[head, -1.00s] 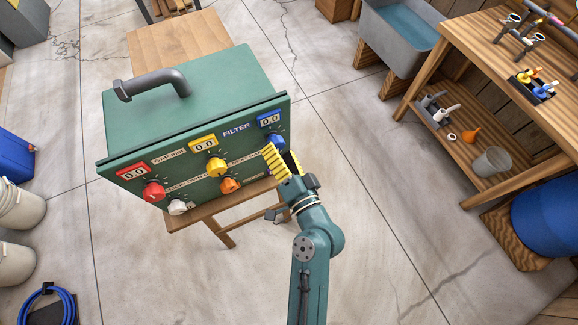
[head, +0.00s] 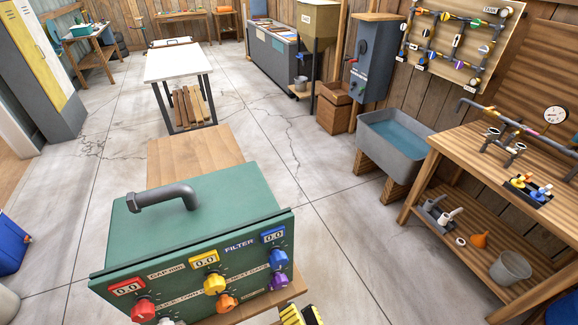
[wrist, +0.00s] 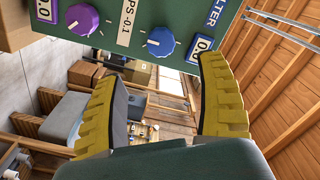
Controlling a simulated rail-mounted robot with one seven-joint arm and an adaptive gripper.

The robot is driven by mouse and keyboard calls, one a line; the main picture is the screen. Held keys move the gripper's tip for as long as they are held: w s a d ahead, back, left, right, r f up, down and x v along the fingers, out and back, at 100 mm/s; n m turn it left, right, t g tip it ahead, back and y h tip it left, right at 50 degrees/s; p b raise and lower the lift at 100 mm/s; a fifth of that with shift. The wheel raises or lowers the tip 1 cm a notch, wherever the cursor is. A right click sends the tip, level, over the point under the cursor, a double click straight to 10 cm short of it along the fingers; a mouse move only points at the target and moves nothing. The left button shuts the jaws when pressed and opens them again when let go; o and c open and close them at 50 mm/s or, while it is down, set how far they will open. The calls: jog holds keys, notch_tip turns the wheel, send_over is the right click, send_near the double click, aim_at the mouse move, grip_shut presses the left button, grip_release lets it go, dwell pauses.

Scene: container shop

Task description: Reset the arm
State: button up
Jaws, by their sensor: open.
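My gripper (head: 302,315) shows at the bottom edge of the head view, mostly cut off, just right of the green control box's lower right corner. In the wrist view its two yellow ribbed fingers (wrist: 168,105) are spread wide with nothing between them. The green control box (head: 195,225) stands on a wooden table. In the wrist view its blue knob (wrist: 160,42) and purple knob (wrist: 82,19) lie beyond the fingers, apart from them. The rest of my arm is out of the head view.
The wooden table (head: 195,150) holds the box. A grey sink (head: 393,160) and a wooden workbench (head: 500,180) with fittings stand on the right. A white-topped table (head: 180,62) stands farther back. The concrete floor (head: 345,250) between box and workbench is clear.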

jog(key=w+a+r+n+t+y, duration=0.1)
jog(key=w+a+r+n+y, duration=0.25)
jog(key=r, duration=0.85)
jog(key=w+a+r+n, duration=0.35)
jog(key=r+n, duration=0.25)
jog(key=r, duration=0.5)
jog(key=s+d+r+m+t+h+p, duration=0.1)
jog(key=s+d+r+h, duration=0.2)
jog(key=r+h, duration=0.15)
jog(key=s+d+r+m+t+h, duration=0.1)
jog(key=s+d+r+t+h, duration=0.1)
jog(key=d+r+h, duration=0.3)
jog(key=s+d+r+m+t+h+p, duration=0.1)
jog(key=s+d+r, duration=0.15)
jog(key=r, duration=0.35)
notch_tip(320, 180, up, 26)
jog(key=p, duration=2.6)
jog(key=shift+a, duration=0.4)
jog(key=shift+w+r+n, duration=0.1)
jog(key=shift+n, duration=0.15)
